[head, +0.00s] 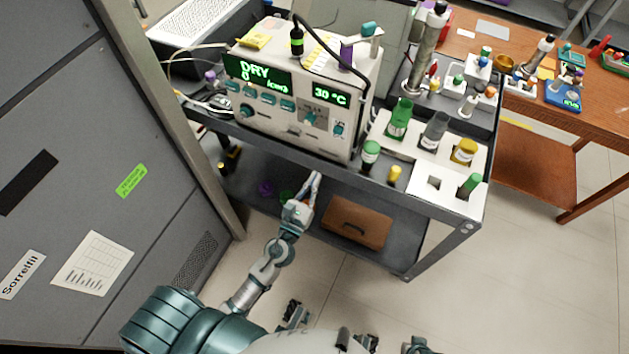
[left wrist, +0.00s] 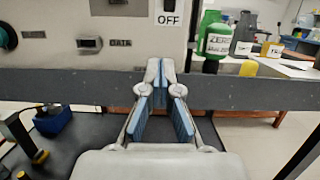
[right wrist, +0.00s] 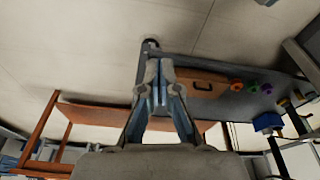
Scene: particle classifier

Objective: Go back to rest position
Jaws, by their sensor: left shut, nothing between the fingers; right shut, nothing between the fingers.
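My left gripper (head: 315,186) is in front of the cart, just below the front edge of its top shelf and left of the brown case. Its fingertips meet with nothing between them, as the left wrist view (left wrist: 161,72) shows. The front panel of the particle classifier (left wrist: 90,40) is beyond the fingers there. My right gripper (right wrist: 155,75) is shut and empty in the right wrist view, where the picture is upside down and the cart and floor lie beyond it. I cannot make out the right gripper in the head view.
The particle classifier (head: 290,105) and a white bottle rack (head: 398,150) stand on the cart's top shelf. A brown case (head: 357,222) lies on the lower shelf. A grey cabinet (head: 75,130) is close on the left. Floor (head: 540,270) is clear at the right. A wooden table (head: 540,135) stands behind.

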